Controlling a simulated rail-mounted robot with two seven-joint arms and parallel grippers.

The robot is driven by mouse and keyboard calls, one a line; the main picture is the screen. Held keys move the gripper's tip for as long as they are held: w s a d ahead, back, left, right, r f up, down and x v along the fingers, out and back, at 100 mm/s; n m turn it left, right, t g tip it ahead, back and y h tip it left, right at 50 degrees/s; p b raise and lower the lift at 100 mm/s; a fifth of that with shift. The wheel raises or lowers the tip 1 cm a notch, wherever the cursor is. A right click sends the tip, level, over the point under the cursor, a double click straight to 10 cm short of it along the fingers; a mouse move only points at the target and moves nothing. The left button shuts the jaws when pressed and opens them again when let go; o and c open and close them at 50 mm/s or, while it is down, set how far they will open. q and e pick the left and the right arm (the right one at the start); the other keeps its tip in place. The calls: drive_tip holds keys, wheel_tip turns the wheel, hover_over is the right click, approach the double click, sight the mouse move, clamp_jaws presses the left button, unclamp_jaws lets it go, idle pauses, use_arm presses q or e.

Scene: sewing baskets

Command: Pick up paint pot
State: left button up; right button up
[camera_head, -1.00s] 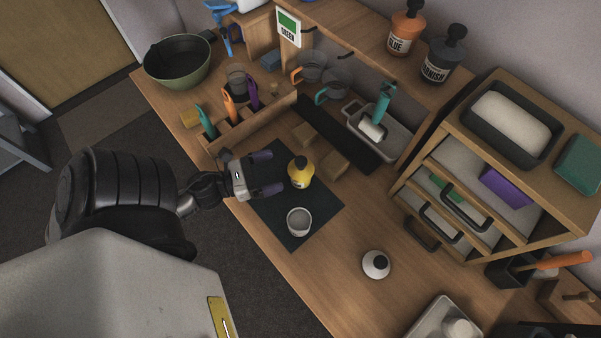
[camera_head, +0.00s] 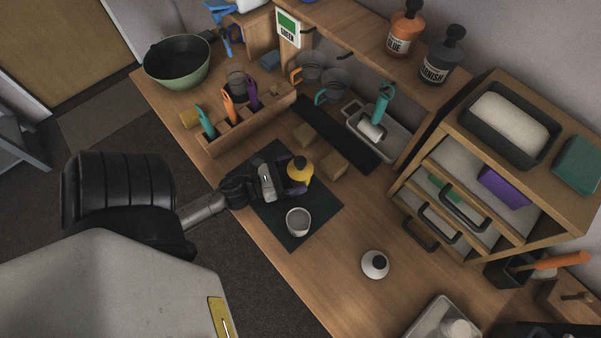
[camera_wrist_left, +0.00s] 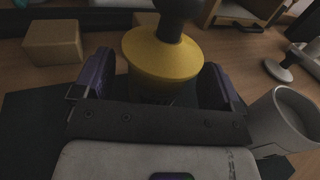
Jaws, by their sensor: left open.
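A yellow paint pot (camera_head: 301,172) with a dark knob on top stands upright on the dark mat (camera_head: 322,208). My left gripper (camera_head: 290,174) is open, with its purple-tipped fingers around the pot's near side. In the left wrist view the yellow pot (camera_wrist_left: 162,62) sits between the two spread fingers (camera_wrist_left: 158,84), with a gap visible on the right. Its lower body is partly hidden by the gripper. My right gripper is not in view.
A white cup (camera_head: 298,221) stands on the mat close to the gripper's right finger. Wooden blocks (camera_head: 334,166) lie behind the pot. A tool rack (camera_head: 249,117) is to the left.

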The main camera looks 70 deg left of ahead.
sight(297, 167)
use_arm(q)
drive_tip(key=shift+w+d, duration=0.1)
drive_tip(key=shift+w, duration=0.5)
drive_tip(key=c, duration=1.1)
drive_tip(key=shift+r, duration=0.15)
drive_tip(key=shift+r+p, duration=0.5)
drive_tip(key=shift+r, duration=1.45)
drive_tip(key=shift+s+d+r+b, duration=0.15)
drive_tip(key=shift+s+d+r, duration=0.5)
drive_tip(key=shift+s+r, duration=0.8)
drive_tip(key=shift+s+d+r+b, duration=0.1)
drive_tip(key=shift+s+d+r, duration=0.65)
drive_tip(key=shift+s, duration=1.35)
drive_tip(key=shift+s+d+r+b, duration=0.15)
drive_tip(key=shift+s+d+r, duration=0.4)
drive_tip(key=shift+s+r, duration=0.95)
